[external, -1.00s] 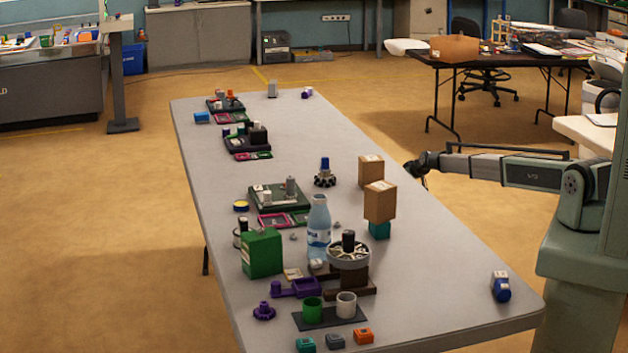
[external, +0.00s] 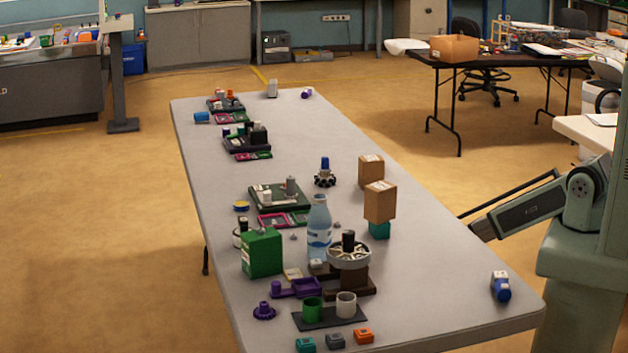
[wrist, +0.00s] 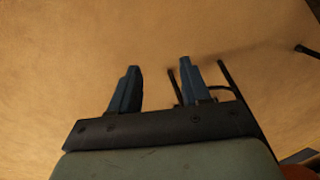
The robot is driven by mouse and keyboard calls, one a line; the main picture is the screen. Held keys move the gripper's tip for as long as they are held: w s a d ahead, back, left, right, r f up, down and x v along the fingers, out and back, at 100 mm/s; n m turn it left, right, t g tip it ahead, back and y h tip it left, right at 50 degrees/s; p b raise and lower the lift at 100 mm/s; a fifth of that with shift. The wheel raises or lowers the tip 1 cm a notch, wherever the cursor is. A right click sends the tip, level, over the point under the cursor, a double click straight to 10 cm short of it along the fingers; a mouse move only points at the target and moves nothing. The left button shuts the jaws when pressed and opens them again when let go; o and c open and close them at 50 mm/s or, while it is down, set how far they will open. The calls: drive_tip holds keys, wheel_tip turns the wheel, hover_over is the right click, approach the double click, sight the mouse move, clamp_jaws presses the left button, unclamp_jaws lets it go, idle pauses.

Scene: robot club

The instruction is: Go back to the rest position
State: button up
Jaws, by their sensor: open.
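My gripper (wrist: 158,72) shows in the wrist view with its two dark blue fingers apart and nothing between them. Tan floor lies beyond the fingers. In the external view my arm slopes down to the left, off the right long side of the table. The gripper itself does not show in that view; it seems hidden by the table or cut off behind its edge.
The long grey table (external: 425,280) carries cardboard boxes (external: 380,201), a bottle (external: 319,228), a green box (external: 262,252) and several small parts. A blue item (external: 501,286) lies near the right corner. A dark table (external: 500,60) stands behind. Floor between the tables is clear.

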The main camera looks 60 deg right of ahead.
drive_tip(key=s+a+r+g, duration=0.1)
drive_tip(key=s+a+g, duration=0.2)
drive_tip(key=s, duration=1.1)
drive_tip(key=s+a+r+n+g, duration=0.1)
drive_tip(key=s+a+g, duration=0.2)
drive_tip(key=s+a, duration=0.4)
drive_tip(key=s, duration=0.7)
drive_tip(key=shift+a+r+h, duration=0.2)
drive_tip(key=shift+a+h, duration=0.1)
drive_tip(key=shift+a, duration=0.1)
